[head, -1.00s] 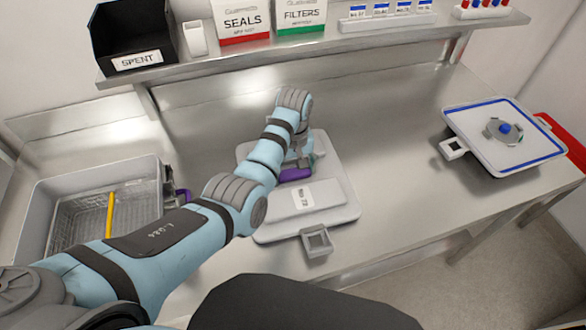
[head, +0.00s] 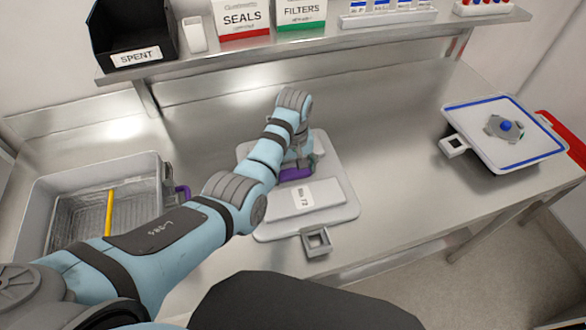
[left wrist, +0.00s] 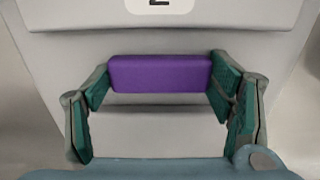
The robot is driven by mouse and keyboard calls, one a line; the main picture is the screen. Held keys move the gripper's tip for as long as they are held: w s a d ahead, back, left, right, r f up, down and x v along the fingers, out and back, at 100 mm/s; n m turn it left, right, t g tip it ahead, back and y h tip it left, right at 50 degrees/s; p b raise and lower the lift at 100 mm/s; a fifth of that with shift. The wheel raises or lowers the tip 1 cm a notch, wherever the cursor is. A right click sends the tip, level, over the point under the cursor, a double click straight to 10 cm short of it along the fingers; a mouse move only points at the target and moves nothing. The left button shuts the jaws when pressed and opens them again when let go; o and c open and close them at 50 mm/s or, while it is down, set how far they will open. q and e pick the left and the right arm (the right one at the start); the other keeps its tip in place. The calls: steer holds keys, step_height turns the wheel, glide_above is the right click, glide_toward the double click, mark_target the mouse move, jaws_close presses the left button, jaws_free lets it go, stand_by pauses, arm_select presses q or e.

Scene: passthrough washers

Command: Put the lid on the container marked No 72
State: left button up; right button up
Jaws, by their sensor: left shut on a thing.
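A light grey flat piece (head: 335,165) with a raised middle and a label reading No 72 (head: 303,198) lies in the middle of the bench. A square grey loop (head: 317,241) sticks out from its near edge. A purple handle (head: 295,173) stands on its top; it also shows in the left wrist view (left wrist: 160,73). My left gripper (left wrist: 160,85) is shut on this handle, one finger at each end. In the head view my left arm partly covers the piece. I cannot tell whether lid and container are joined here. My right gripper is not in view.
A white tray with a blue rim (head: 490,165) lies at the right, near a red item (head: 565,143). A shelf (head: 300,45) runs behind, holding a black SPENT bin (head: 130,35).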

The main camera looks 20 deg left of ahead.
mark_target(294, 171)
arm_select(q)
steer(key=o, duration=2)
steer(key=shift+s, duration=0.1)
steer(key=shift+r, duration=0.1)
step_height(294, 171, up, 5)
steer(key=p, duration=0.6)
steer(key=shift+r, duration=0.95)
